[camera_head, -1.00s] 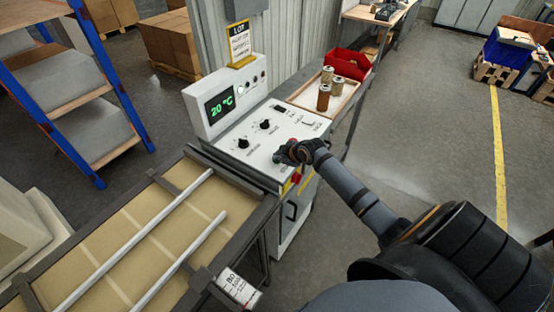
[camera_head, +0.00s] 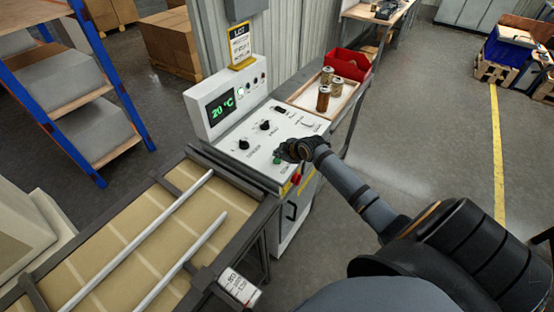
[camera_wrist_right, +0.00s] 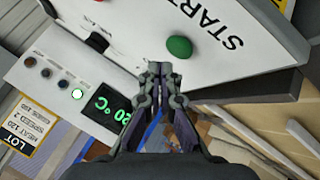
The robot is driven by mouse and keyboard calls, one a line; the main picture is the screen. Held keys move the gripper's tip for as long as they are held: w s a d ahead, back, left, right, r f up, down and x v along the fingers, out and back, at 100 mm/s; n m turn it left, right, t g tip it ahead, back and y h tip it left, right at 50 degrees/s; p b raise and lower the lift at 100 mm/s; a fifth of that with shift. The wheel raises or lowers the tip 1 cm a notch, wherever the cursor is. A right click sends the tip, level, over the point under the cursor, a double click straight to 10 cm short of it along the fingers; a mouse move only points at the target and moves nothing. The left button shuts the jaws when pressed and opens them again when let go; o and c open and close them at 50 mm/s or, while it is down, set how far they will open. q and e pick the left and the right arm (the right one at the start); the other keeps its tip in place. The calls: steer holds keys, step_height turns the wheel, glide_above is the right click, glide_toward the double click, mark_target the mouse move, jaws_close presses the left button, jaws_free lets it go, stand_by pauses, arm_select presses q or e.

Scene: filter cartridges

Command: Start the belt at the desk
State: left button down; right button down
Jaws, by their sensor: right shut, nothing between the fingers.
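The white control desk (camera_head: 240,153) stands at the end of the belt (camera_head: 120,245). Its green button (camera_head: 277,160) shows just left of my right gripper (camera_head: 282,152) in the head view. In the right wrist view the green button (camera_wrist_right: 179,47) sits beside the printed word START (camera_wrist_right: 208,27). My right gripper (camera_wrist_right: 160,68) is shut and empty, with its fingertips close to the button; a small gap shows in the picture. The desk's display (camera_head: 220,108) reads 20 °C in green, with a lit green lamp beside it. My left gripper is not in view.
A red button (camera_head: 297,178) sits on the desk's front edge. A tray (camera_head: 300,93) with several cartridges and a red bin (camera_head: 347,64) stand behind the desk. A blue-framed shelf (camera_head: 75,110) stands at left. The floor at right is largely clear.

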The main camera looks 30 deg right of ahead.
mark_target(278, 161)
step_height(278, 161, up, 5)
steer(key=p, duration=0.3)
steer(key=shift+f, duration=0.2)
steer(key=shift+f, duration=0.1)
stand_by(0.4)
